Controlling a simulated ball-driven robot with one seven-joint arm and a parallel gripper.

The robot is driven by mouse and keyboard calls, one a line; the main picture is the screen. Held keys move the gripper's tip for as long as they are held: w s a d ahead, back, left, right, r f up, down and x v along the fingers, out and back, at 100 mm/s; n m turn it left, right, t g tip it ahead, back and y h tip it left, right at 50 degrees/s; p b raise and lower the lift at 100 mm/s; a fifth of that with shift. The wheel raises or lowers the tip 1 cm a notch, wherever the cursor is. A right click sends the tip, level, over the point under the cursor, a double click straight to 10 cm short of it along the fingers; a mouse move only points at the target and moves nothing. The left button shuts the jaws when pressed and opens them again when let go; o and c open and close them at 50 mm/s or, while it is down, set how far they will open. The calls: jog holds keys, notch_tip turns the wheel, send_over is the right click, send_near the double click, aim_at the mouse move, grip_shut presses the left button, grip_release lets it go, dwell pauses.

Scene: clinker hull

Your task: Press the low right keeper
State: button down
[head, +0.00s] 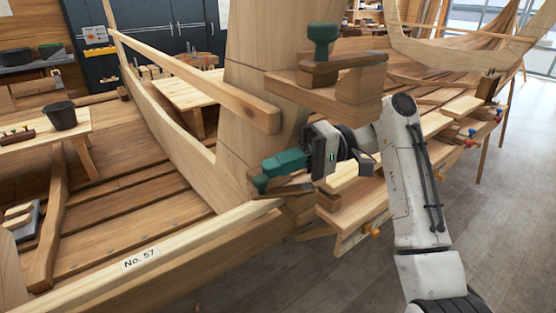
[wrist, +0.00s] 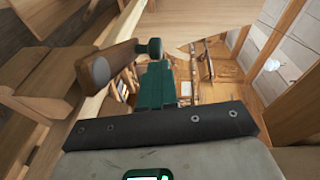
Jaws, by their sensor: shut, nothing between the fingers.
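A low wooden keeper (head: 286,191) with a green knob (head: 260,184) sits at the foot of the broad upright post, by the top of the plank edge. Another keeper with a green knob (head: 322,40) stands higher, on a wooden block.
The upright post (head: 250,110) and a long wooden rail (head: 200,80) stand close to my gripper. The high block (head: 335,82) overhangs my wrist. Plank ledges (head: 360,205) lie below my arm. Grey floor (head: 500,220) at the right is clear.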

jog(key=shift+s+a+n+g, duration=0.1)
jog(key=shift+s+n+g, duration=0.05)
jog(key=shift+n+g, duration=0.2)
dwell(0.4)
jog(key=b+v, duration=0.3)
jog(key=v, duration=0.8)
jog(key=shift+b, duration=0.35)
jog(key=shift+a, duration=0.1)
